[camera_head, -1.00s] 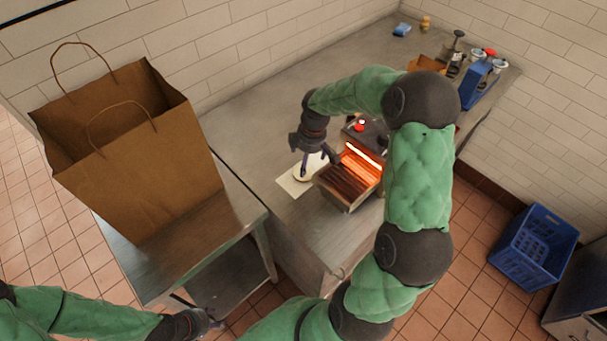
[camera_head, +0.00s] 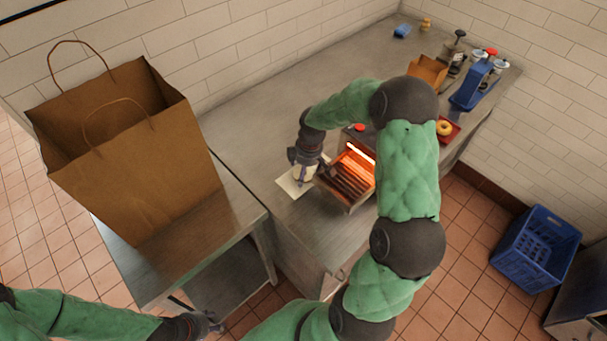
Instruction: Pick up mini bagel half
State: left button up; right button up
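A pale, round piece that looks like a mini bagel half (camera_head: 302,175) lies on a white paper sheet (camera_head: 289,187) on the counter, left of a glowing toaster. My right gripper (camera_head: 308,164) points down over it, fingers close to or around it. Whether the fingers touch it or are closed is hidden by the gripper body. My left gripper (camera_head: 214,320) is at the bottom, near the low side table, far from the counter pieces. Its small fingertips look apart and empty.
The toaster (camera_head: 347,187) glows orange right beside the paper. A yellow ring-shaped bagel (camera_head: 444,127) sits on a red tray (camera_head: 452,136). A brown box (camera_head: 428,70), a blue rack (camera_head: 470,94) and jars stand behind. A large paper bag (camera_head: 135,170) stands at left.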

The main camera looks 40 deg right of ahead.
jog(key=c, duration=0.4)
notch_tip(320, 180, up, 10)
jog(key=shift+p, duration=0.9)
jog(key=shift+a, duration=0.1)
